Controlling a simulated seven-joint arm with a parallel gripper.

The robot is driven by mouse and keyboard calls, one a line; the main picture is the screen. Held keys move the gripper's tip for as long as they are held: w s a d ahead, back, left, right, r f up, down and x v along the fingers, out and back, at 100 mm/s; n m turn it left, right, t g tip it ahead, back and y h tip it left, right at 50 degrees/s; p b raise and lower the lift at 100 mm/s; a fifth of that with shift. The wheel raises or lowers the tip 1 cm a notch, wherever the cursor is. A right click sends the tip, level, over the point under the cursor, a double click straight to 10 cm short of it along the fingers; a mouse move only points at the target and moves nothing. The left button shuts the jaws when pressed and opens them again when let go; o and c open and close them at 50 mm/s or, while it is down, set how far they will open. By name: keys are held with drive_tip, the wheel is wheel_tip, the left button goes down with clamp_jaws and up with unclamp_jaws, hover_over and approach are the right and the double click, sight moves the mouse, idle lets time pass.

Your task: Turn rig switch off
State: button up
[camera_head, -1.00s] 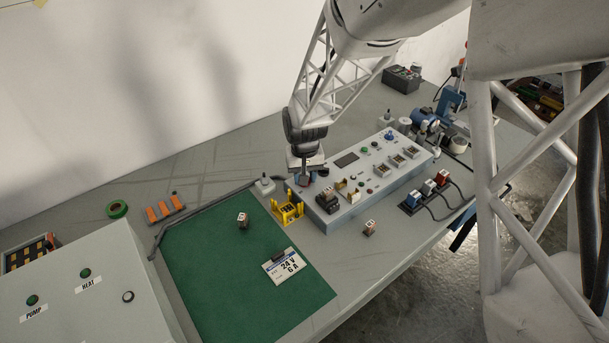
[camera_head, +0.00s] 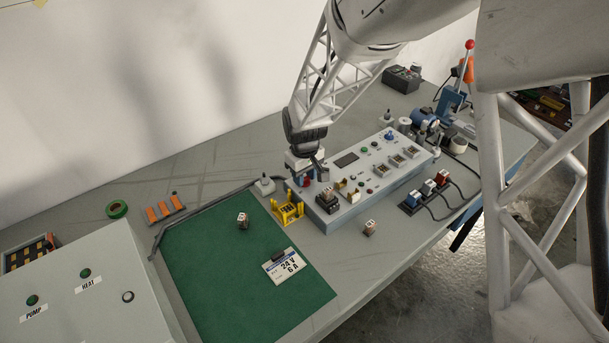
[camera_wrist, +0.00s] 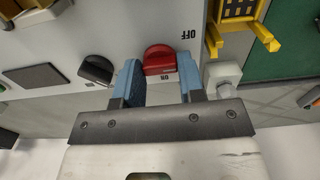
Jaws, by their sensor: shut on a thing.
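A red rotary switch (camera_wrist: 159,57) is on the light grey rig panel, between the two blue-padded fingers of my gripper (camera_wrist: 161,82). The gripper is shut on the switch. In the wrist view an "OFF" label (camera_wrist: 189,34) shows upside down above right of the switch, and an "ON" label (camera_wrist: 166,78) below it. In the head view my gripper (camera_head: 311,172) is at the left end of the rig box (camera_head: 338,219), with a bit of the red switch (camera_head: 305,182) showing beside it.
A black knob (camera_wrist: 96,70) is left of the switch in the wrist view. A yellow holder (camera_head: 288,211) and a grey post (camera_head: 264,185) stand close to the rig's left end. The green mat (camera_head: 215,270) holds a small block (camera_head: 243,220) and a label card (camera_head: 284,266).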

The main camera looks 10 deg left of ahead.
sight(305, 178)
drive_tip(key=o, duration=0.9)
drive_tip(key=shift+o, duration=0.2)
drive_tip(key=shift+r, duration=0.15)
drive_tip(key=shift+r, duration=3.8)
